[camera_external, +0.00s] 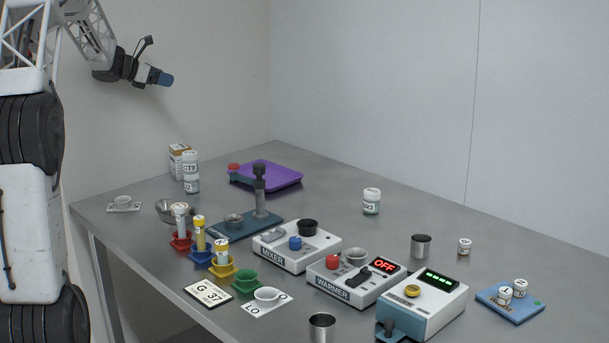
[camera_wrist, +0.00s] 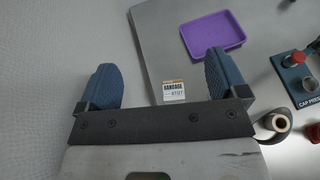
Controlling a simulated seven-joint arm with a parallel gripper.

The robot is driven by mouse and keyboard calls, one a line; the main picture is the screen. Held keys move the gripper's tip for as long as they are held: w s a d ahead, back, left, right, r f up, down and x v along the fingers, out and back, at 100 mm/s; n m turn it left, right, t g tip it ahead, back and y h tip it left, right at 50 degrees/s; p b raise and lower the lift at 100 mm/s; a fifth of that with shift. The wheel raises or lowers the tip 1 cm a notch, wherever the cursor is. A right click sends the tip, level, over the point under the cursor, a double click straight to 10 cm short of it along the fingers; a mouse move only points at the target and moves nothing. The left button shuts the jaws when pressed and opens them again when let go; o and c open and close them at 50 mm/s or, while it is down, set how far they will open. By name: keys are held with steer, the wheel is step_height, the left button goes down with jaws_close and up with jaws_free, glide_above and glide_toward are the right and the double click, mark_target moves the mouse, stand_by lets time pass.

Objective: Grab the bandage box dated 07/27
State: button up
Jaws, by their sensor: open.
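A white and orange box (camera_external: 177,158) stands upright at the table's far left corner in the external view, partly behind stacked white-lidded bottles. In the wrist view the box (camera_wrist: 173,92) shows the word BANDAGE. The smaller line below it looks like 07/27, but it is small and blurred. My gripper (camera_external: 162,78) is high above the table's far left corner, well above the box and apart from it. In the wrist view my gripper (camera_wrist: 161,65) has its two blue fingers wide apart with nothing between them. The box appears beyond the fingers, nearer the right one.
Bottles (camera_external: 191,165) marked CT9 stand right beside the box. A purple tray (camera_external: 270,177) lies to its right, with a cap press (camera_external: 258,205) in front. Mixer (camera_external: 297,249) and warmer (camera_external: 355,281) stand nearer.

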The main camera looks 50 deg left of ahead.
glide_toward(173, 145)
steer(key=x, duration=0.5)
steer(key=shift+w+a+f, duration=0.1)
steer(key=shift+w, duration=0.15)
steer(key=shift+x, duration=2.45)
steer(key=c, duration=1)
steer(key=shift+c, duration=0.2)
steer(key=shift+r, duration=5)
